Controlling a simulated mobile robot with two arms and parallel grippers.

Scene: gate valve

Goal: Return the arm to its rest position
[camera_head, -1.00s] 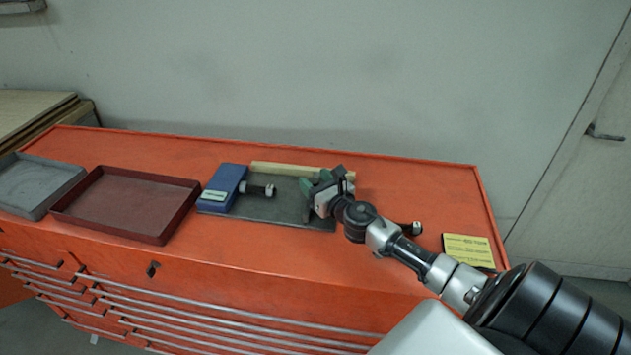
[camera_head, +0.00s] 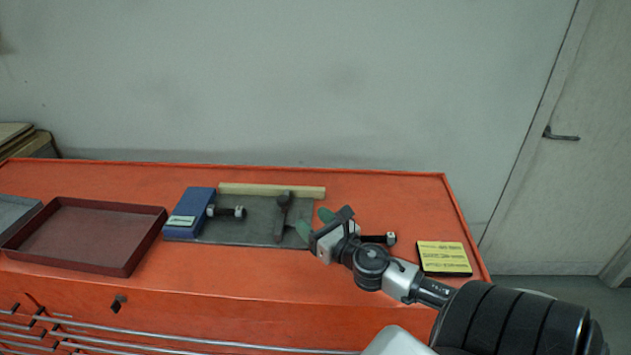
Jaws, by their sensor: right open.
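My right gripper (camera_head: 316,227) is open and empty, with green fingertips apart. It is over the right edge of the grey mat (camera_head: 250,229), just right of a dark upright tool or part (camera_head: 283,214) on the mat. My right arm comes in from the lower right. My left gripper is not in view. A blue block (camera_head: 190,215) with a pale label sits at the mat's left end, and a dark bolt-like part with a light tip (camera_head: 228,211) sticks out to its right.
A wooden strip (camera_head: 271,190) lies behind the mat. A dark red tray (camera_head: 84,233) and a grey tray (camera_head: 14,214) are on the left of the orange cabinet top (camera_head: 400,195). Another dark part with a light tip (camera_head: 379,239) and a yellow-labelled pad (camera_head: 443,257) lie on the right.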

